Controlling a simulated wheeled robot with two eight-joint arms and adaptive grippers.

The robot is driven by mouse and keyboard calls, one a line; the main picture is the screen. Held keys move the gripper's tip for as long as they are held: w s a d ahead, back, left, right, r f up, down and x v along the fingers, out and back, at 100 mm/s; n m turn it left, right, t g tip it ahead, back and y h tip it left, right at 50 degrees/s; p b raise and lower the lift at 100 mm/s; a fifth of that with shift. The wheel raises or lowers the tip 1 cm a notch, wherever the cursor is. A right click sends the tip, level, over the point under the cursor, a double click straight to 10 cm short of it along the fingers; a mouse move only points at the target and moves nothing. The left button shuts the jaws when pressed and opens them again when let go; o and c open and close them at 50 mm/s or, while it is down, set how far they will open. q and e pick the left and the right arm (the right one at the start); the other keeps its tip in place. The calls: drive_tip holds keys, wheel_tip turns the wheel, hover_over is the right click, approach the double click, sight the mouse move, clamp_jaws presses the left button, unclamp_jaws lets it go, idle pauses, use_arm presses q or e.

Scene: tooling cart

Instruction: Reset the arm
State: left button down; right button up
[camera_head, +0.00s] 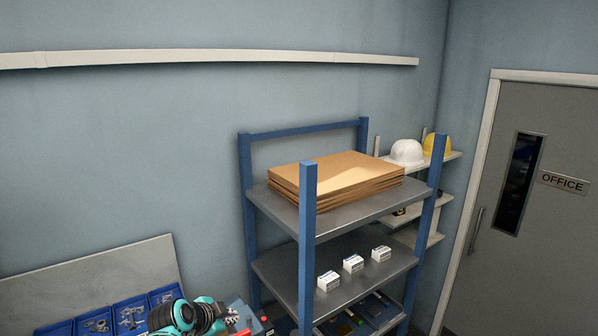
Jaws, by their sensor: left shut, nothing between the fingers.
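My left gripper (212,317), teal and black, shows at the bottom edge of the head view, left of the shelf cart. It is shut with nothing held, and it is partly cut off by the frame. It is in front of the blue bins (131,314) and beside some small items that are partly hidden. My right gripper is not in view.
A blue-posted cart (308,230) with grey shelves holds stacked cardboard sheets (335,175) and three small white boxes (353,263). Behind it, a wall shelf holds a white helmet (407,153) and a yellow helmet (437,145). An office door (530,220) is at right.

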use_arm(q)
drive_tip(key=shift+s+d, duration=0.2)
drive_tip(key=shift+d, duration=0.05)
drive_tip(key=shift+s+d+n, duration=0.45)
drive_tip(key=shift+s+n, duration=0.1)
drive_tip(key=shift+n, duration=0.25)
drive_tip(key=s+a+f+n+g+y, duration=0.1)
drive_tip(key=s+f+n+y, duration=0.15)
drive_tip(key=s+n, duration=1.4)
drive_tip(key=s+f+m+b, duration=0.2)
drive_tip(key=f+b, duration=1.6)
drive_tip(key=s+f+m+b, duration=0.2)
drive_tip(key=f+m+b, duration=0.1)
drive_tip(key=f+b, duration=1.5)
drive_tip(key=shift+s+m, duration=0.3)
drive_tip(key=shift+m, duration=0.05)
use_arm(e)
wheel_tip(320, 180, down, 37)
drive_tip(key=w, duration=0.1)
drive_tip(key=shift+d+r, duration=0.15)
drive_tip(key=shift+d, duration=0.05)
